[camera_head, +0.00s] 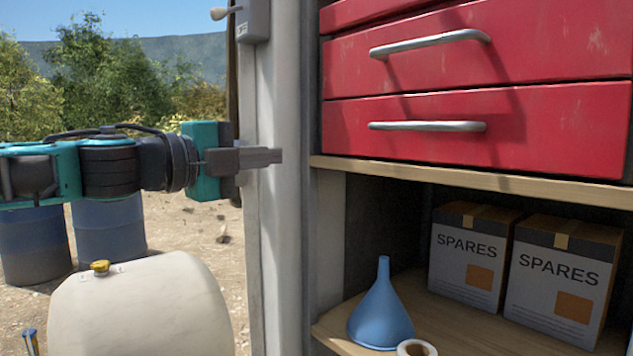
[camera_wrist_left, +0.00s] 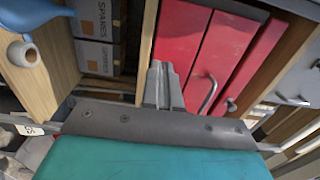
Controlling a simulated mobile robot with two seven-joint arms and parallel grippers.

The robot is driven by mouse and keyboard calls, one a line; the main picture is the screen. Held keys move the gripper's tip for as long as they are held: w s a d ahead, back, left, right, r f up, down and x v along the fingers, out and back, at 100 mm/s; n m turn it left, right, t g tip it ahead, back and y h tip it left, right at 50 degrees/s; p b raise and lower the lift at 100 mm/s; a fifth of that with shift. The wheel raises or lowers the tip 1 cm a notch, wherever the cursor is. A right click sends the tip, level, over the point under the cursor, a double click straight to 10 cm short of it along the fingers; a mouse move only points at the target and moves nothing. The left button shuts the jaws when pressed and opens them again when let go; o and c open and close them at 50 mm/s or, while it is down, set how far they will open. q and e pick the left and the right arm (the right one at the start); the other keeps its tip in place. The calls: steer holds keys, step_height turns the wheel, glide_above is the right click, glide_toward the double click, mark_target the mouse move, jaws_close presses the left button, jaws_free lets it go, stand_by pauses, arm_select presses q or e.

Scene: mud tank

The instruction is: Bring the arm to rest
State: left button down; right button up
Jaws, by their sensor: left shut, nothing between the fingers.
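My left arm comes in from the left in the head view, stretched out level, with its teal and dark grey links. My left gripper (camera_head: 262,157) is shut and empty, pointing right in front of the pale post (camera_head: 285,230) at the cabinet's left side. In the left wrist view its fingers (camera_wrist_left: 160,82) are together, with nothing between them, pointing toward the red drawers (camera_wrist_left: 215,60). In the head view the red drawers (camera_head: 550,125) are to the right of the fingertips, and they look closed. My right gripper is not in view.
Below the drawers, a wooden shelf holds a blue funnel (camera_head: 383,308), a tape roll (camera_head: 416,348) and two SPARES boxes (camera_head: 468,255) (camera_head: 560,275). A cream tank (camera_head: 140,305) stands below my left arm. Blue barrels (camera_head: 110,230) stand behind it on open ground. A switch box (camera_head: 253,20) is above the gripper.

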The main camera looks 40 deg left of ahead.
arm_select(q)
steer(key=w+d+f+n+g+h, duration=0.1)
steer(key=w+d+f+h, duration=0.1)
steer(key=w+d+f, duration=0.5)
steer(key=w+d+f+n+g+h, duration=0.15)
steer(key=d+f, duration=0.25)
steer(key=f, duration=0.8)
steer(key=w+d+f+g+h, duration=0.2)
steer(key=w+d+f+h, duration=0.15)
steer(key=d+f, duration=0.4)
steer(key=s+d+f+n+g+y, duration=0.1)
steer(key=s+f+n, duration=0.3)
steer(key=f, duration=0.6)
steer(key=s+d+f+n+y, duration=0.2)
steer(key=s+f+n, duration=0.3)
steer(key=f, duration=0.6)
steer(key=s+d+f+n+g+y, duration=0.1)
steer(key=s+d+f+n+y, duration=0.1)
steer(key=s+f+n, duration=0.3)
steer(key=s+f+y+p, duration=0.1)
steer(key=s+f, duration=0.2)
steer(key=f, duration=0.2)
steer(key=shift+s+d+f+g+y, duration=0.3)
steer(key=shift+d+f+g, duration=0.05)
